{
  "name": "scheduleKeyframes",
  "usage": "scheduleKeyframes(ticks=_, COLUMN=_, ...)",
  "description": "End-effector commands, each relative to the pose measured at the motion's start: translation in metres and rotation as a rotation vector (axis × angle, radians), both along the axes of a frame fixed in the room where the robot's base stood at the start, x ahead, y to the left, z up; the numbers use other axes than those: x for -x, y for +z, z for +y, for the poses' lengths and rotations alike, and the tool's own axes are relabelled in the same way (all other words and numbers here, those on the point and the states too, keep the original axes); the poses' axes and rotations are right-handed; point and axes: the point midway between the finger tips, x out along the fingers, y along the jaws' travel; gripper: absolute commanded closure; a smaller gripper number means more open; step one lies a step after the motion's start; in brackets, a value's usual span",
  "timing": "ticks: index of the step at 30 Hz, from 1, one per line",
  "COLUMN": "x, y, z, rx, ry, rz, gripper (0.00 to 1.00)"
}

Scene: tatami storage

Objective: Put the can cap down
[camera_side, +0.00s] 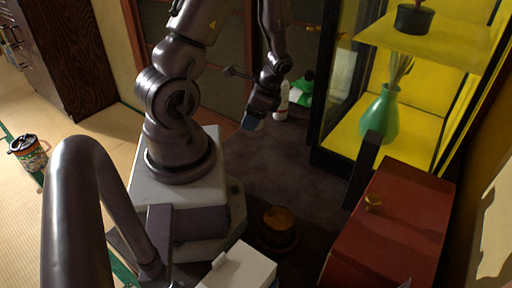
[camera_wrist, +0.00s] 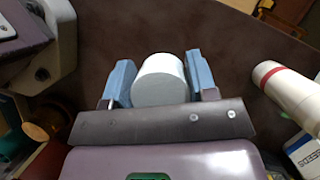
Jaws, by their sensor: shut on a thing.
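My gripper (camera_wrist: 160,84) is shut on a pale white, round-topped piece, which I take to be the can cap (camera_wrist: 160,80). In the wrist view the blue fingers press on its left and right sides. Its lower part is hidden by the gripper body. In the side view my gripper (camera_side: 250,123) hangs over the dark floor, pointing down. A small pale bit (camera_side: 261,125) shows beside its fingertips, too small to make out. The height above the floor is hard to judge.
A white bottle with a red band (camera_wrist: 288,88) and a labelled white box (camera_wrist: 303,152) stand on the right in the wrist view.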

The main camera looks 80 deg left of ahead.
Motion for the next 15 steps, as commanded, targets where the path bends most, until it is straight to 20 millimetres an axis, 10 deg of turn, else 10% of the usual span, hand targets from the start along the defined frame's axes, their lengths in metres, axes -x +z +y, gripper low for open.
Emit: scheduleKeyframes(ticks=15, x=-0.003, y=-0.043, z=0.0, rx=-0.001, ry=0.304, rz=0.0, gripper=0.69)
